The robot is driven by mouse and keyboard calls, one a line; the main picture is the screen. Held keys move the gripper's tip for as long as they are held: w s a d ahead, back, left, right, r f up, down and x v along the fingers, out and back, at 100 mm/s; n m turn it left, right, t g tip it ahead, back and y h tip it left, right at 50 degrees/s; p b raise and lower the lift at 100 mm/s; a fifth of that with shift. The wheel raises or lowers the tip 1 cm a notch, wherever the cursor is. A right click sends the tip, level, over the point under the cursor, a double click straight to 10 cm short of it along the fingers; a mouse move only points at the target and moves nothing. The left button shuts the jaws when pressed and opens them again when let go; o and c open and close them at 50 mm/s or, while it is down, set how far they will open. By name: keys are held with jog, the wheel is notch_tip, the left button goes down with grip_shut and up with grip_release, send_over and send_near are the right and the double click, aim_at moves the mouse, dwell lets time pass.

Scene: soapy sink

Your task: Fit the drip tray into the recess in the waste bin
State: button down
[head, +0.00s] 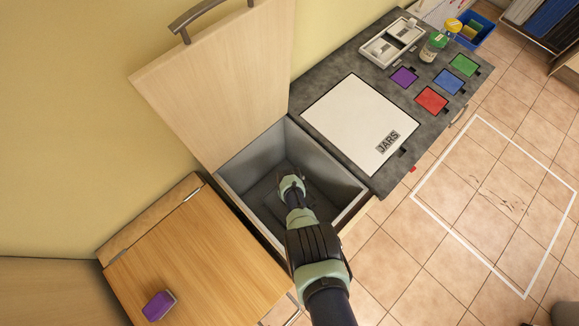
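The waste bin (233,171) is an open grey-lined box in the middle of the head view, with its pale wooden lid (220,85) raised. My arm reaches down into it from the bottom of the picture. My gripper (289,178) is inside the bin opening, and its fingers are hidden by my wrist. A dark grey flat piece (264,191) shows low in the bin, around and under my gripper. It may be the drip tray, but I cannot tell it from the bin floor. The recess is not clearly visible, nor whether my gripper holds anything.
A wooden cabinet top (205,250) with a purple sponge-like block (159,305) is at left. A dark counter at right holds a white panel marked JARS (350,115), coloured squares, a white divided tray (391,42) and jars.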

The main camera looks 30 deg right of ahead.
notch_tip(320, 180, down, 10)
jog(key=b, duration=0.8)
jog(key=shift+f, duration=0.25)
jog(key=shift+r, duration=0.25)
jog(key=c, duration=1)
grip_release()
jog(key=shift+o, duration=0.2)
notch_tip(320, 180, up, 12)
jog(key=p, duration=1.2)
jog(key=shift+r, duration=0.1)
